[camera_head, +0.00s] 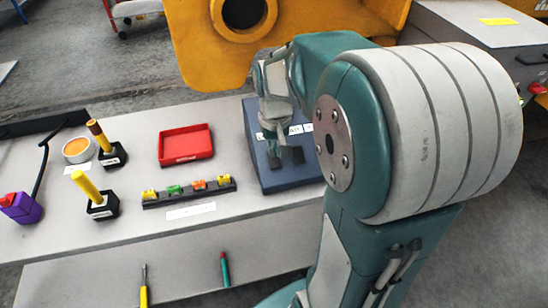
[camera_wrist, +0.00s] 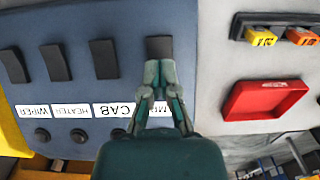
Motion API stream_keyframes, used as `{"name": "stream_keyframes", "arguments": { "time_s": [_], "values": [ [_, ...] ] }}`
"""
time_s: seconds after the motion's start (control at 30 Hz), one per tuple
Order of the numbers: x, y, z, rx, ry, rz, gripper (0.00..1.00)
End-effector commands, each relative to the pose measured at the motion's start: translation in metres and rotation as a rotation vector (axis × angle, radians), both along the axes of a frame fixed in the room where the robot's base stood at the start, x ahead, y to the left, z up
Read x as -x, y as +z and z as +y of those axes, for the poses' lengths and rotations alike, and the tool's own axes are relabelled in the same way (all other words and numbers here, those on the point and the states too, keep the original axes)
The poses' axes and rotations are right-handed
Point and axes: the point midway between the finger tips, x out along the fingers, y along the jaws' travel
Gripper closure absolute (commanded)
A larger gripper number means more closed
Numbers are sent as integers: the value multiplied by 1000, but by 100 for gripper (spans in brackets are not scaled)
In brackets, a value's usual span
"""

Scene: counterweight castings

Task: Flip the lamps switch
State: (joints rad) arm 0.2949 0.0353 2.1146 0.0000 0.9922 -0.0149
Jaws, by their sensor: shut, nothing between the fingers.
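A blue switch panel (camera_head: 290,181) lies on the grey bench, partly covered by my arm. In the wrist view the panel (camera_wrist: 85,17) carries a row of dark rocker switches. Labels read WIPER (camera_wrist: 33,111), HEATER (camera_wrist: 69,110) and CAB (camera_wrist: 115,109). The rightmost switch (camera_wrist: 159,46) has a label mostly hidden by my fingers, with only a few letters showing. My gripper (camera_wrist: 160,68) is shut and empty, its tips at the lower edge of that switch in the picture; touching or apart I cannot tell. It also shows over the panel in the head view (camera_head: 272,134).
A red tray (camera_head: 186,145) and a black rail (camera_head: 189,193) with small coloured pieces lie left of the panel. Yellow (camera_head: 88,187) and brown (camera_head: 99,136) upright handles stand further left. A large yellow casting (camera_head: 200,50) is behind the bench.

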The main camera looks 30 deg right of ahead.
Motion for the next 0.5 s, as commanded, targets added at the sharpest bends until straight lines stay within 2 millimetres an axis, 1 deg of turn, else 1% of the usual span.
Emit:
{"name": "stream_keyframes", "arguments": {
  "time_s": [0.5],
  "values": [
    [-1,36,0,1,0,-2,100]
  ]
}}
